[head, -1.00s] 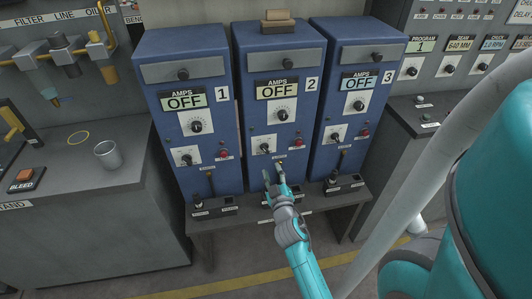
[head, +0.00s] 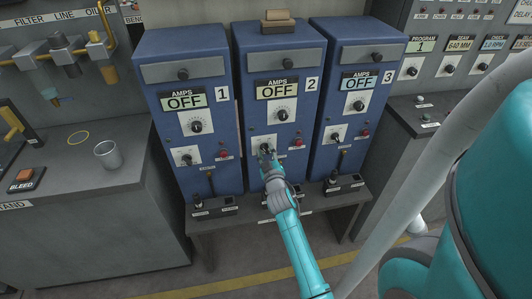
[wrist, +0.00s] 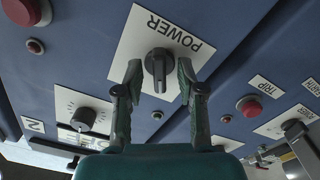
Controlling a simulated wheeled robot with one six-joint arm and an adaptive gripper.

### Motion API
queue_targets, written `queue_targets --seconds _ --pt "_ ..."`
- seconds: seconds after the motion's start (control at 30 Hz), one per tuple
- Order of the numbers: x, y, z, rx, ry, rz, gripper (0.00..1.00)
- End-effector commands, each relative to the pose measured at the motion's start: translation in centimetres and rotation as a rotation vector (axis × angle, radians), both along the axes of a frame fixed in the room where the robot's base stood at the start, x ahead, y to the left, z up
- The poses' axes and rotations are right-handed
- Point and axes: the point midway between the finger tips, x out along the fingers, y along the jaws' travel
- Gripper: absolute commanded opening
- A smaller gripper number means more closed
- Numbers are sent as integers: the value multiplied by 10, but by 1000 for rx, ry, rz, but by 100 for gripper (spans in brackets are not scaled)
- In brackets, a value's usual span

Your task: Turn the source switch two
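Source two is the middle blue cabinet (head: 276,62), marked 2, and its amps display (head: 277,89) reads OFF. Its power switch (wrist: 160,68) is a dark rotary knob on a white plate lettered POWER, upside down in the wrist view. My gripper (wrist: 158,78) is open, with one finger on each side of the knob. Small gaps seem to show between fingers and knob. In the head view my gripper (head: 267,152) is at the lower front of the middle cabinet and largely hides the switch.
Blue cabinets 1 (head: 187,70) and 3 (head: 358,65) stand close on either side, both reading OFF. A red button (wrist: 20,10) and the amps dial (wrist: 83,117) are near the switch. A bench with a grey cup (head: 108,154) is at left.

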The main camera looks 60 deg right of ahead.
Motion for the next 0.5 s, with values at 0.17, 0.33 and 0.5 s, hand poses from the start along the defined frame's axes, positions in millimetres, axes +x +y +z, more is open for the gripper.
queue_targets --seconds 0.17,0.33,0.5 --pt "0 0 0 0 0 0 29" --pt "0 0 0 0 0 0 0" --pt "0 0 0 1 -2 0 0"
